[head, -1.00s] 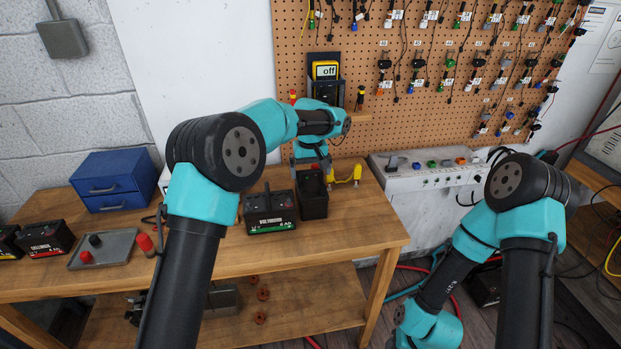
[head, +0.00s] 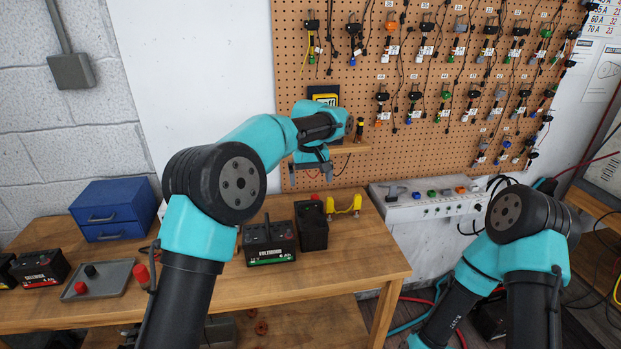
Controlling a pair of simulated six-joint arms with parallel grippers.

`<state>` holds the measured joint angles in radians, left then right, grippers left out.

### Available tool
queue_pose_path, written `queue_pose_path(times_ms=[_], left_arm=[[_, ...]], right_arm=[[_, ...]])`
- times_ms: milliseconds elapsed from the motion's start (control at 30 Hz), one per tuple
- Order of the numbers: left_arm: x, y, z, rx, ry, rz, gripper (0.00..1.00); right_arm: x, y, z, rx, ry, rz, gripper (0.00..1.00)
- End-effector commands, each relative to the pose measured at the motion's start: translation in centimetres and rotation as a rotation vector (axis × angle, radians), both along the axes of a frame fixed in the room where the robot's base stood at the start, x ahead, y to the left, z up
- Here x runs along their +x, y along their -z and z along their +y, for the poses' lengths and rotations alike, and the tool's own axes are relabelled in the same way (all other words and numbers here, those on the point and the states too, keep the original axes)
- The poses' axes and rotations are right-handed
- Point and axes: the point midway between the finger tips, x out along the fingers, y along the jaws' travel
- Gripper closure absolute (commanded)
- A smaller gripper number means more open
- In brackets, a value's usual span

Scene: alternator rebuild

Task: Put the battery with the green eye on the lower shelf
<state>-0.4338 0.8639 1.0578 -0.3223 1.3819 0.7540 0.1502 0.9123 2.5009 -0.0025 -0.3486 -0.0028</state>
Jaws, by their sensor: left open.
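A black battery with a green stripe along its lower front (head: 267,243) stands upright on the wooden bench. Close to its right is a plain black box-shaped thing (head: 313,232); I cannot tell whether it is a battery. Two more black batteries stand at the far left, one with a red stripe (head: 40,268) and one cut by the edge (head: 6,272). No green eye can be made out on any. My left gripper (head: 311,173) is open and empty above and behind the black box. The lower shelf (head: 310,325) shows below the bench front. My right gripper is out of view.
A grey tray (head: 122,275) with red and black caps, a red cylinder (head: 142,275) and a blue drawer box (head: 112,208) stand on the left. A yellow clamp-like tool (head: 345,206) is right of the black box. Small brown parts (head: 261,328) lie on the shelf.

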Motion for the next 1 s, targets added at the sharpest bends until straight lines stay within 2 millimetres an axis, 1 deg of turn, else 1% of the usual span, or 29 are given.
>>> queue_pose_path(times_ms=[33,67,600,633,867,1000], left_arm=[[0.0,0.01,0.0,0.0,0.0,0.0,0.0],[0.0,0.01,0.0,0.0,0.0,0.0,0.0],[0.0,0.03,0.0,0.0,0.0,0.0,0.0],[0.0,0.03,0.0,0.0,0.0,0.0,0.0],[-0.08,0.0,0.01,-0.002,0.004,0.001,0.0],[-0.98,-0.12,0.17,-0.026,0.051,0.004,0.0]], right_arm=[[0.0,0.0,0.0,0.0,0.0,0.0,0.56],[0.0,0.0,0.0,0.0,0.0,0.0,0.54],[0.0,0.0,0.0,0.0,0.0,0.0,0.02],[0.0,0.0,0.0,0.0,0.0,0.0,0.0],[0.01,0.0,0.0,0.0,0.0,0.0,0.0],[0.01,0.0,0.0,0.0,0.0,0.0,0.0]])
